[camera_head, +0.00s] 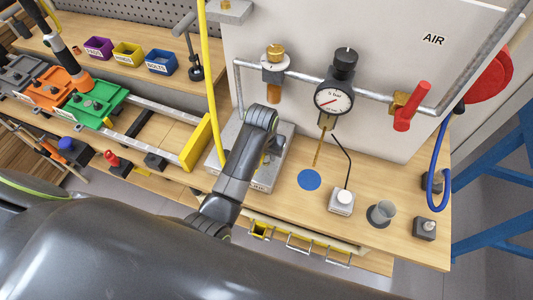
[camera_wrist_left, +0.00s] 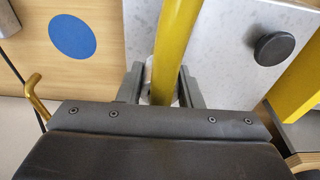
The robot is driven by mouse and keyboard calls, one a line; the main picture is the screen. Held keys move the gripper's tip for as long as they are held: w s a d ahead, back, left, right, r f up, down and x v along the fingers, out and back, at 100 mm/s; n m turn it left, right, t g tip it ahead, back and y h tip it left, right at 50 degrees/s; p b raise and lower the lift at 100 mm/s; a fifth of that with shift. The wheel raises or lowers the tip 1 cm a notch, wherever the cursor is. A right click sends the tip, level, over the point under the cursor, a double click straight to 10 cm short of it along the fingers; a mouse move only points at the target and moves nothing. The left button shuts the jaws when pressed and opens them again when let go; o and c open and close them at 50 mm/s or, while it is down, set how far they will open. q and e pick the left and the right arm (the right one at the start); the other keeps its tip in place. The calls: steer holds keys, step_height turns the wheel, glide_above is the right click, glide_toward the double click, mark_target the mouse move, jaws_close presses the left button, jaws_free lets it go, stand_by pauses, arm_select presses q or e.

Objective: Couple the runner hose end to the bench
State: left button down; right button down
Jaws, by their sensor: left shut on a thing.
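A yellow hose (camera_head: 212,85) comes down from the top of the head view and goes out of sight behind my left arm. In the left wrist view the yellow hose (camera_wrist_left: 175,38) runs between the two fingers of my left gripper (camera_wrist_left: 162,88), which is shut on it. In the head view my arm hides the fingertips and the hose's lower end. The wooden bench (camera_head: 385,165) stands at the right, with a grey panel behind it marked AIR. A thin brass tube (camera_head: 321,148) hangs below the round gauge (camera_head: 333,99). My right gripper is not in view.
A grey plate (camera_head: 268,180) lies by my arm. The bench also holds a blue disc (camera_head: 309,180), a white box (camera_head: 342,202) and a grey cup (camera_head: 381,212). A red-handled valve (camera_head: 405,118) and a blue hose (camera_head: 439,180) are at the right. Coloured pallets (camera_head: 95,105) lie left.

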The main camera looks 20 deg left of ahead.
arm_select(q)
steer(key=shift+r, duration=0.15)
steer(key=shift+r, duration=2.5)
